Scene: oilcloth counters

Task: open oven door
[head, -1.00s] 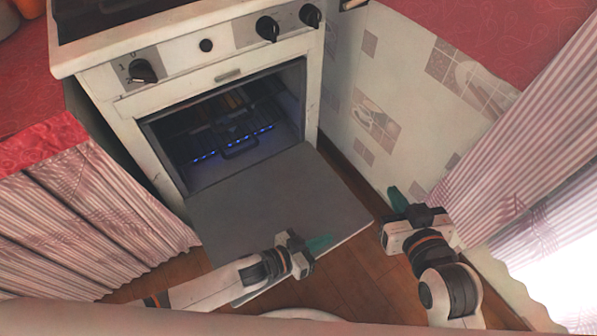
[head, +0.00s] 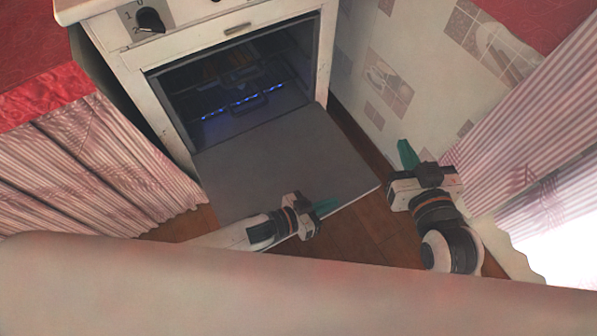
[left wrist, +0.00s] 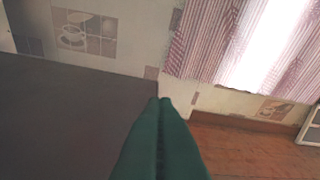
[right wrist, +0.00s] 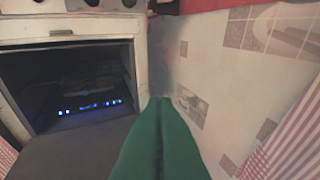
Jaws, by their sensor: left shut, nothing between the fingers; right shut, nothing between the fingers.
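The white oven (head: 172,50) stands at the upper left of the head view. Its grey door (head: 285,160) is folded down and lies about flat, with the dark cavity (head: 235,95) open and blue lights inside. The door also fills the left of the left wrist view (left wrist: 75,115) and shows at the bottom left of the right wrist view (right wrist: 75,152). My left gripper (head: 326,207) is shut and empty at the door's front right corner. My right gripper (head: 406,153) is shut and empty, to the right of the door and apart from it.
A tiled wall (head: 375,70) runs along the right of the oven, with a striped curtain (head: 530,130) in front of it. Another pleated curtain (head: 90,165) hangs at left under a red counter (head: 35,70). Wooden floor (head: 345,225) shows between the door and wall.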

